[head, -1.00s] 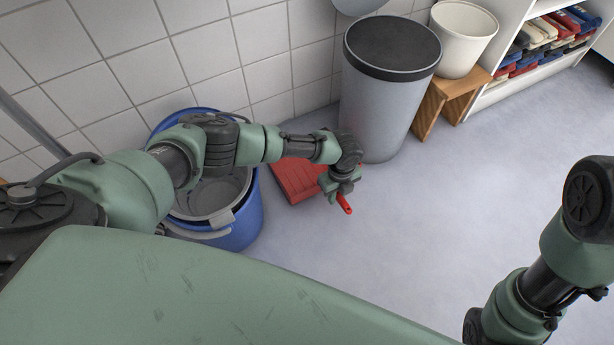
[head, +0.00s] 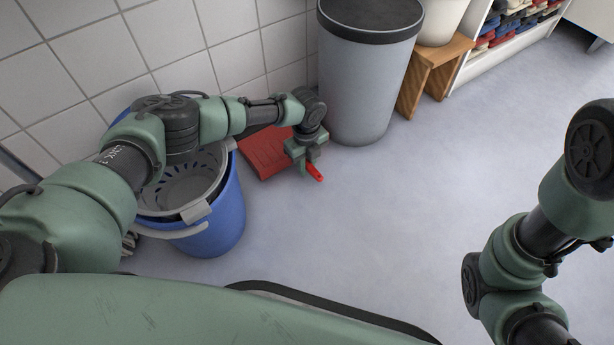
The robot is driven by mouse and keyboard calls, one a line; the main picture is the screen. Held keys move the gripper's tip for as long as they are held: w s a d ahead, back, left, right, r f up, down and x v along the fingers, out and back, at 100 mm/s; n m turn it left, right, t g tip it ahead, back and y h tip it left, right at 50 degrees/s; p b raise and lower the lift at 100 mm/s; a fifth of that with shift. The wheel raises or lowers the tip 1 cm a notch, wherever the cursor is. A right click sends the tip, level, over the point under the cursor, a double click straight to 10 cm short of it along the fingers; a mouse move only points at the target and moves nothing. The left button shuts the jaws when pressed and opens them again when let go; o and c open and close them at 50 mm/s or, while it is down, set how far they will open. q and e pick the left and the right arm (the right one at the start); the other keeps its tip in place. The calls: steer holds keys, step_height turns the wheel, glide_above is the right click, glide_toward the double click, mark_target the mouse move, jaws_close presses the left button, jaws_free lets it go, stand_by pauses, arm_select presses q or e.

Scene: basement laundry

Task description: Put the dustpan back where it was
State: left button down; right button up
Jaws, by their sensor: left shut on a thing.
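The red dustpan (head: 264,152) is between the blue bucket and the grey bin, near the tiled wall. Its broad pan points back and left, and the tip of its red handle sticks out past my gripper. My left gripper (head: 310,166) is shut on the dustpan's handle. The arm and gripper hide the middle of the dustpan. I cannot tell whether the pan touches the floor. My right arm comes in at the right edge, but its gripper is out of the picture.
A blue bucket (head: 226,217) with a grey wringer insert (head: 190,186) stands left of the dustpan. A wooden stool (head: 437,70) bears a white bucket (head: 441,20). The floor (head: 400,200) ahead and right is clear.

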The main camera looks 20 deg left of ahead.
stand_by(0.3)
arm_select(q)
steer(key=shift+f, duration=0.2)
steer(key=c, duration=1.3)
jaws_free()
step_height(320, 180, up, 11)
steer(key=p, duration=0.7)
steer(key=shift+p, duration=0.35)
steer(key=shift+r+p, duration=0.3)
steer(key=shift+r, duration=0.3)
